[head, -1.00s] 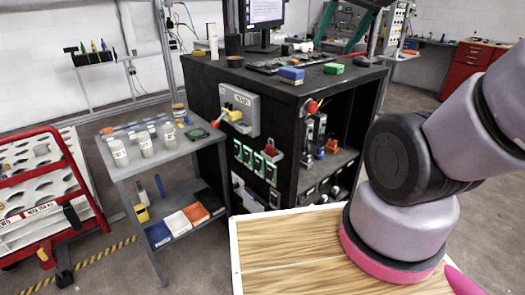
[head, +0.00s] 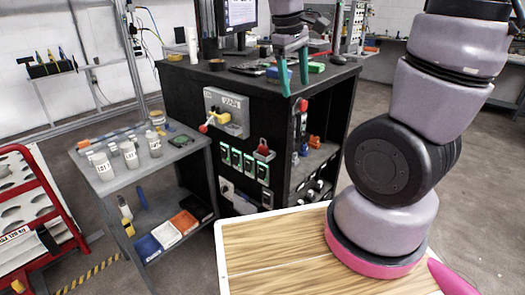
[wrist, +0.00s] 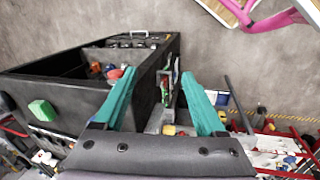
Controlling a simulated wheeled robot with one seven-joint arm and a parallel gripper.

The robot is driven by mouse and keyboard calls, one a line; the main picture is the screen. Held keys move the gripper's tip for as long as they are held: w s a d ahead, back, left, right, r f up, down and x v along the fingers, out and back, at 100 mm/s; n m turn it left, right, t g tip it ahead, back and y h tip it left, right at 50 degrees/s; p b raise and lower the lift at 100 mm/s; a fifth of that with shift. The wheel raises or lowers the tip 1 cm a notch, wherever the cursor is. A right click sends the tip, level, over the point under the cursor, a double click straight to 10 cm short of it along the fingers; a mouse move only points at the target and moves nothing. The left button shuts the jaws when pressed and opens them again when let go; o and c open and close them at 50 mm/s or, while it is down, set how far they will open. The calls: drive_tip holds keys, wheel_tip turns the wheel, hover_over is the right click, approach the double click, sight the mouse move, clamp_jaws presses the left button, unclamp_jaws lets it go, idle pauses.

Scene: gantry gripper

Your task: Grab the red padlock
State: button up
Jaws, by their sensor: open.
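In the wrist view, the open fingers (wrist: 158,74) frame the cabinet's edge and panel side. I cannot clearly make out the padlock in the wrist view.
A grey box with a yellow-and-red handle (head: 222,117) juts from the front face. A grey cart (head: 120,187) with bottles stands to the left. A monitor (head: 238,14) stands on the cabinet top.

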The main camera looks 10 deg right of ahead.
drive_tip(key=w+a+f+n+h, duration=0.4)
drive_tip(key=w+f+n+h, duration=0.1)
drive_tip(key=f+n, duration=0.35)
drive_tip(key=n+t+h, duration=0.3)
drive_tip(key=n+t, duration=0.3)
drive_tip(key=n, duration=0.5)
approach(263, 141)
drive_tip(key=x, duration=0.8)
drive_tip(key=shift+w, duration=0.1)
clamp_jaws()
